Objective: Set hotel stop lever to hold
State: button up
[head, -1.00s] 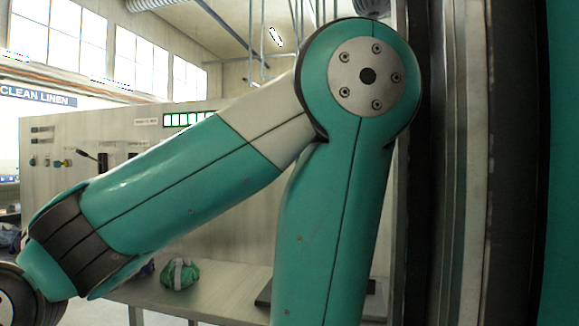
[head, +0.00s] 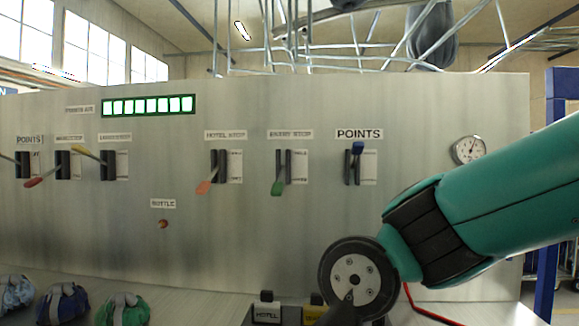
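In the head view, the hotel stop lever (head: 205,187) has a salmon-orange handle. It points down and toward me from a dark slotted mount on the grey panel. Its HOTEL STOP label (head: 225,134) is above it, and a small white plate (head: 235,166) beside the slot carries text too small to read surely. My arm comes in from the right, its wrist low in the picture, right of and below the lever and apart from it. My gripper's fingers are not in view.
A similar lever with a green handle (head: 278,187) is close on the right, and a blue-handled POINTS lever (head: 357,148) is beyond it. Red (head: 34,182) and yellow (head: 84,152) handled levers are at left. Bags (head: 123,309) lie on the ledge below. A gauge (head: 468,150) is at right.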

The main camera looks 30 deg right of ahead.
aim_at(203, 187)
jog(key=z, duration=0.15)
jog(key=k, duration=0.65)
jog(key=u, duration=0.3)
jog(key=i, duration=0.3)
jog(key=u, duration=0.95)
jog(key=i, duration=1.2)
jog(key=z, duration=0.9)
jog(key=i, duration=0.35)
jog(key=z, duration=0.25)
